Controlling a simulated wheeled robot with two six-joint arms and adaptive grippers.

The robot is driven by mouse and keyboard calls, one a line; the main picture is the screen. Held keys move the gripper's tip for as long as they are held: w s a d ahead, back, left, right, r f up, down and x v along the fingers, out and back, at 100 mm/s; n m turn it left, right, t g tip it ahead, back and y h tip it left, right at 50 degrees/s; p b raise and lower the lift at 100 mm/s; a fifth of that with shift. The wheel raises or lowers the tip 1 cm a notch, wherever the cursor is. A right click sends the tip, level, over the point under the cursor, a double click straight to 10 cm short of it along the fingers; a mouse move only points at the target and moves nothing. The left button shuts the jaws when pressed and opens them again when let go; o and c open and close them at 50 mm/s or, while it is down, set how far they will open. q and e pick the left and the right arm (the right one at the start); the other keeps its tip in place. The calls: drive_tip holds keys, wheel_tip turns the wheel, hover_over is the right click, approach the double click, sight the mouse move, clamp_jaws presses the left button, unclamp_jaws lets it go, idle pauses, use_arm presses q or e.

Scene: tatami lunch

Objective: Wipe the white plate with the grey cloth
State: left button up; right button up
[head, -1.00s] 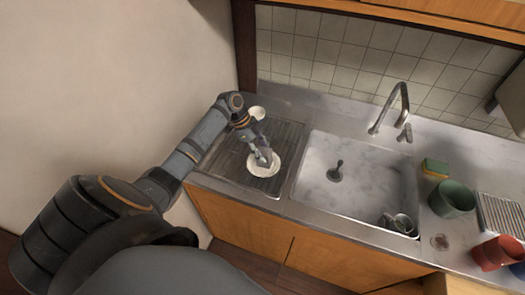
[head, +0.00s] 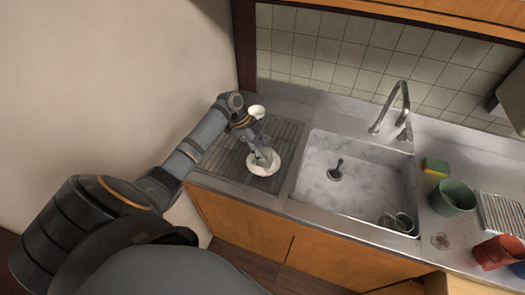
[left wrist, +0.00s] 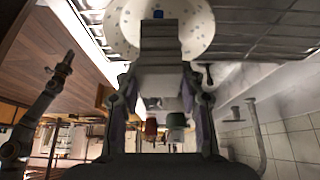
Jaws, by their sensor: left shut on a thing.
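The white plate (head: 265,172) lies on the ribbed drainboard left of the sink. In the left wrist view the plate (left wrist: 192,38) shows small dark specks and a small blue spot. My left gripper (head: 259,151) is over the plate, shut on the grey cloth (left wrist: 165,52). The cloth is a folded grey piece between the fingers, overlapping the plate; it appears to touch it. The gripper partly hides the cloth in the head view. What seems to be my right arm shows at the left of the left wrist view, its gripper (left wrist: 64,64) too small to read.
A white cup (head: 257,112) stands behind the plate, near my left wrist. The sink (head: 325,187) with a tap (head: 403,100) is to the right. A sponge (head: 435,166), green pot (head: 453,198) and red pot (head: 497,252) stand farther right.

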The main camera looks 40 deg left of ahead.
use_arm(q)
drive_tip(key=shift+f, duration=0.4)
idle(0.3)
drive_tip(key=shift+r, duration=0.15)
drive_tip(key=n+t+p, duration=0.1)
drive_tip(key=n+p, duration=0.2)
drive_tip(key=p, duration=0.1)
drive_tip(key=n+t+y+p, duration=0.1)
drive_tip(key=n+p, duration=0.2)
drive_tip(key=p, duration=0.1)
drive_tip(key=shift+s+a+r+t+p, duration=0.15)
drive_tip(key=shift+a+t+p, duration=0.05)
drive_tip(key=shift+t+p, duration=0.15)
drive_tip(key=shift+n+y, duration=0.3)
drive_tip(key=shift+a+f, duration=0.1)
drive_tip(key=shift+f, duration=0.25)
